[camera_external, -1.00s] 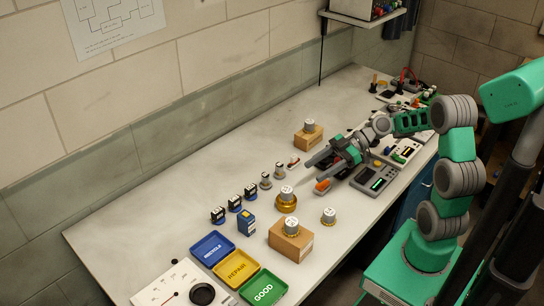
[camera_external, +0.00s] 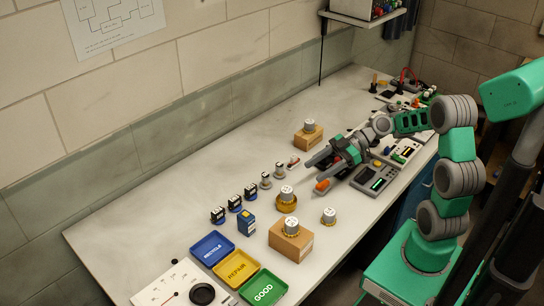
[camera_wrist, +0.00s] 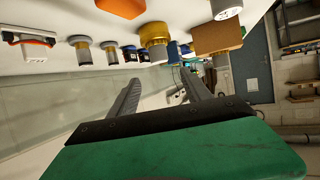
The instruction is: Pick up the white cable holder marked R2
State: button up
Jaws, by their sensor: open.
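A small white piece with a red and dark cable (camera_wrist: 34,46) shows at the upper left of the wrist view. It looks like the cable holder, but I cannot read an R2 mark on it. In the external view a small white and red piece (camera_external: 293,162) lies on the bench just left of my gripper (camera_external: 312,168). My gripper is open and empty above the bench, with its fingers pointing left. In the wrist view both fingers (camera_wrist: 159,78) are spread with nothing between them.
Silver-topped cylinders stand nearby, one on a gold base (camera_external: 287,203), others on cardboard boxes (camera_external: 290,240) (camera_external: 307,138). An orange item (camera_external: 322,185) and a grey device (camera_external: 376,181) lie below my gripper. Blue, yellow and green trays (camera_external: 212,247) are at the front.

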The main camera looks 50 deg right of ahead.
aim_at(295, 156)
jog(key=shift+c, duration=0.9)
jog(key=w+f+m+t+h, duration=0.1)
jog(key=m, duration=0.1)
jog(key=w+a+f+m+t+h, duration=0.1)
jog(key=w+m, duration=0.1)
jog(key=w+f+m+t+h, duration=0.1)
jog(key=w+f, duration=0.1)
jog(key=shift+w+a+m+h, duration=0.1)
jog(key=shift+a+m+h, duration=0.1)
jog(key=shift+m+h, duration=0.15)
jog(key=m+t+h, duration=0.1)
jog(key=w+d+f+m+h, duration=0.1)
jog(key=m, duration=0.1)
jog(key=shift+w+d+f+t+h+b, duration=0.25)
jog(key=shift+w+t+h+b, duration=0.05)
jog(key=shift+t+h+b, duration=0.1)
jog(key=d+m+t+h, duration=0.1)
jog(key=d+h, duration=0.1)
jog(key=d+r+m+t+h, duration=0.1)
jog(key=d+m+h, duration=0.1)
jog(key=d+r+m+t+h, duration=0.1)
jog(key=d+h, duration=0.1)
jog(key=d, duration=0.1)
jog(key=shift+d+m+t, duration=0.1)
jog(key=shift+m+t, duration=0.2)
jog(key=shift+m, duration=0.05)
jog(key=x, duration=0.7)
jog(key=shift+w+f, duration=0.2)
jog(key=shift+f, duration=0.2)
grip_shut()
